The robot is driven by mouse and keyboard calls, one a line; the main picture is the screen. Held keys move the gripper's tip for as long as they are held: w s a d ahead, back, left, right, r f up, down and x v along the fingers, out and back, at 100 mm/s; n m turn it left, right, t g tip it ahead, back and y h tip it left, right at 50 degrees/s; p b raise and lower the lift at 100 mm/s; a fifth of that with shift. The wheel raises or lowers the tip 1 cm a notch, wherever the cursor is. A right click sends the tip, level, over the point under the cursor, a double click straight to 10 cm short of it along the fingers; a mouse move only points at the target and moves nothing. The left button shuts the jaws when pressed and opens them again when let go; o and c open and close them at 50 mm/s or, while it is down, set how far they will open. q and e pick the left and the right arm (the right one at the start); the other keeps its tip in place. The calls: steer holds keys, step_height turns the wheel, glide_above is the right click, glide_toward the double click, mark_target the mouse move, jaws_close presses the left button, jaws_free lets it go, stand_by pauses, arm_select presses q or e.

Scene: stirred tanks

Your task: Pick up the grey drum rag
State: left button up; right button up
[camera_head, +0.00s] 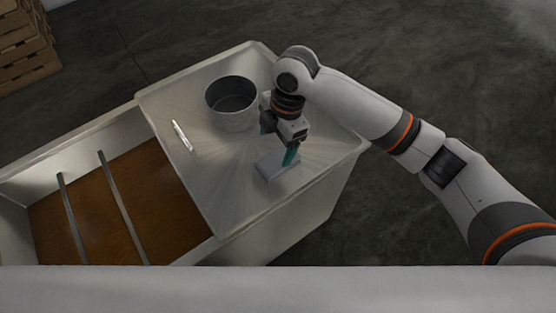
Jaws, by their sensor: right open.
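A small light grey block-like piece, which looks to be the grey drum rag (278,174), lies on the pale lid (222,195) of a tank, near its right side. My right gripper (277,144) is over the lid, just beyond the rag. Its teal fingertips are apart and nothing shows between them. The nearer fingertip overlaps the rag's far edge in the picture; I cannot tell whether it touches. My left gripper is out of view.
A grey round pot (232,121) stands on the lid, close left of my right gripper. A white handle (182,136) is on the lid's left part. The open tank section at left holds brown liquid (150,195) crossed by two bars. Wooden crates (25,45) stand far left.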

steer(key=w+d+r, duration=0.1)
steer(key=w+r, duration=0.1)
steer(key=n, duration=0.1)
glide_above(278, 159)
steer(key=shift+h, duration=0.4)
steer(key=f, duration=0.6)
steer(key=shift+s+d+f, duration=0.15)
steer(key=shift+d+f, duration=0.05)
steer(key=shift+f, duration=0.2)
steer(key=shift+w+a+f, duration=0.1)
steer(key=shift+f, duration=1.3)
steer(key=shift+w+a+f, duration=0.1)
steer(key=shift+f, duration=1.25)
steer(key=shift+c, duration=0.2)
steer(key=c, duration=1)
step_height(278, 159, up, 10)
steer(key=shift+r, duration=0.1)
